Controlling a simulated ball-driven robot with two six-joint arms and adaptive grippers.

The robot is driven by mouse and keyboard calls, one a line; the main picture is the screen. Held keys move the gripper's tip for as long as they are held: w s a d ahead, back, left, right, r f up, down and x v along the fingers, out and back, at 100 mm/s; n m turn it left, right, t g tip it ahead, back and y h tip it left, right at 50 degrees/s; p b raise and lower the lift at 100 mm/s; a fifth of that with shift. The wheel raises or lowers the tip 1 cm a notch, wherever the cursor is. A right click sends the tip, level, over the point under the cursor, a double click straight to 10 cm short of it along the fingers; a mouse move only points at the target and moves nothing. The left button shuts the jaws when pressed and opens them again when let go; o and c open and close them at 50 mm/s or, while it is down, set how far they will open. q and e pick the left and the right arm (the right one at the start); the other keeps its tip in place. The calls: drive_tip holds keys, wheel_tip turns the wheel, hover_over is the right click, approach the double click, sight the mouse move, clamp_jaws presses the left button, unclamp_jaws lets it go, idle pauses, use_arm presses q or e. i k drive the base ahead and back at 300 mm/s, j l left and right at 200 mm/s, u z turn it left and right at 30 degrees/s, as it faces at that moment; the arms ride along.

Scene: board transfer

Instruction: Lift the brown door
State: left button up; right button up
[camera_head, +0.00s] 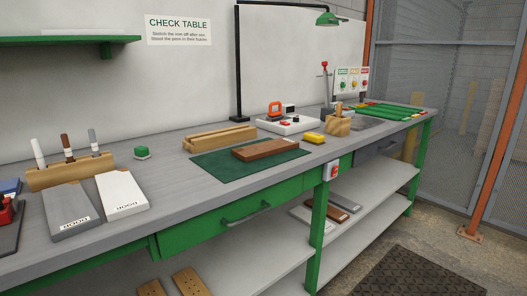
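A brown flat wooden piece (265,149), which looks like the brown door, lies flat on a dark green mat (215,164) in the middle of the workbench. Its top is fully visible and nothing touches it from above. Behind it on the mat's far edge is a lighter wooden block or rack (219,137). Another brown board (344,202) lies on the shelf under the bench. Neither of my grippers shows in the head view.
A grey board (70,211) and a white board (121,194) lie at the left near a pen holder (70,172). The bench front between the white board and mat is clear.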

sight(248, 154)
drive_tip(key=i+l, duration=0.1)
drive_tip(key=i, duration=0.45)
drive_tip(key=i+l, duration=0.1)
drive_tip(key=i, duration=0.4)
